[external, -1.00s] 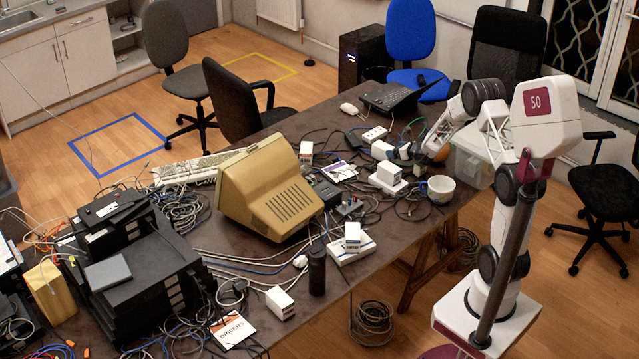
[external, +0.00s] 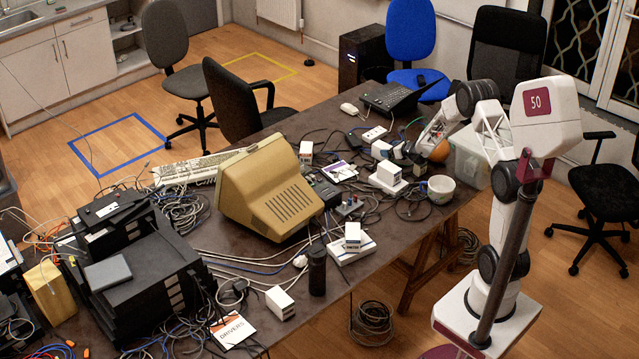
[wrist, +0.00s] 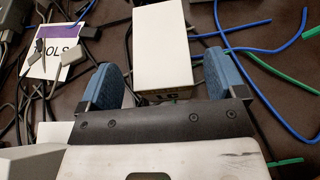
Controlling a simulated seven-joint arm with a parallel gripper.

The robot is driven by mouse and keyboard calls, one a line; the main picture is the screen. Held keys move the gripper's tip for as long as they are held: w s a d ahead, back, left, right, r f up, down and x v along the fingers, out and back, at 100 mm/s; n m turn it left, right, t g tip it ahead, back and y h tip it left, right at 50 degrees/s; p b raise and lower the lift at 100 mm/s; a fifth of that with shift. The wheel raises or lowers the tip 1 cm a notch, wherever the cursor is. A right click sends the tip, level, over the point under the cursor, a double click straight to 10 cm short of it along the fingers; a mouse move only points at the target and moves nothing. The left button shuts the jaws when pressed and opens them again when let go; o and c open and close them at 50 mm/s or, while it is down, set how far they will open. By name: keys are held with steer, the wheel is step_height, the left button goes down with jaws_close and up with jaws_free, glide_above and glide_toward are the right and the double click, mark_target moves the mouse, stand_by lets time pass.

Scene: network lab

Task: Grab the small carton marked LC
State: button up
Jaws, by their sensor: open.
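The small white carton (wrist: 163,45) lies ahead of my gripper (wrist: 160,78) in the wrist view, its near end between the two blue finger pads. Dark print on that near end looks like LC, partly hidden by the gripper body. The fingers are open, one on each side, with gaps to the carton. In the external view my gripper (external: 410,151) is low over the far right part of the table, beside a white carton (external: 381,149) that appears to be the same one.
A TOOLS booklet (wrist: 55,52) and dark cables lie left of the carton; blue cables (wrist: 240,28) run to its right. Another white carton (external: 388,173) on a white base and a white bowl (external: 441,189) stand nearby. A beige monitor (external: 270,190) stands farther left.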

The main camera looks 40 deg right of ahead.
mark_target(386, 147)
steer(key=shift+x, duration=1.65)
steer(key=shift+d+r, duration=0.1)
steer(key=c, duration=1.1)
steer(key=shift+r, duration=5)
